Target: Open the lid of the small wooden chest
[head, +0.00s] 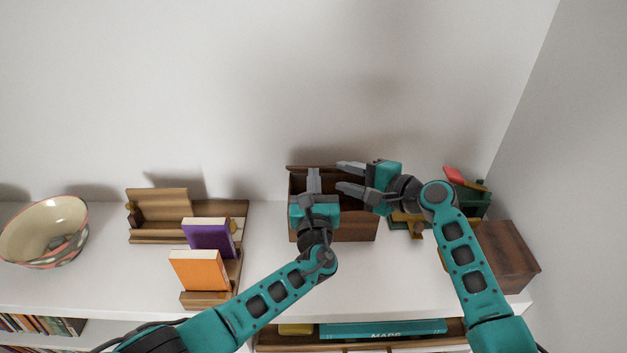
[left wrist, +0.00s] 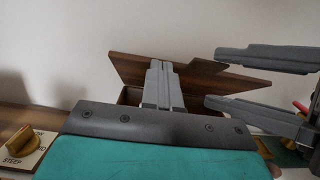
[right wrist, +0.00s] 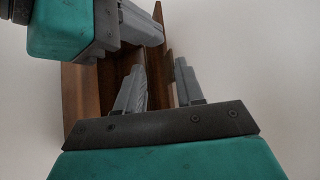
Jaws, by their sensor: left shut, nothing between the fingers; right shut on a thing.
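The small wooden chest (head: 356,232) stands on the white shelf against the wall, dark brown. Its lid (head: 325,168) is raised at the back; the lid also shows in the left wrist view (left wrist: 125,68) as a tilted brown panel. My right gripper (head: 345,177) has its fingers on either side of the lid's right part and is shut on it; the panel runs between the fingers in the right wrist view (right wrist: 160,85). My left gripper (head: 313,172) is shut and empty over the chest's opening, in front of the lid. Whether it touches the lid is unclear. The chest's inside is mostly hidden.
A wooden stand (head: 160,225) with a purple book (head: 207,240) and an orange book (head: 197,272) is left of the chest. A bowl (head: 45,235) is far left. A green container (head: 472,200) and a brown box (head: 508,252) are right. Shelf between stand and chest is clear.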

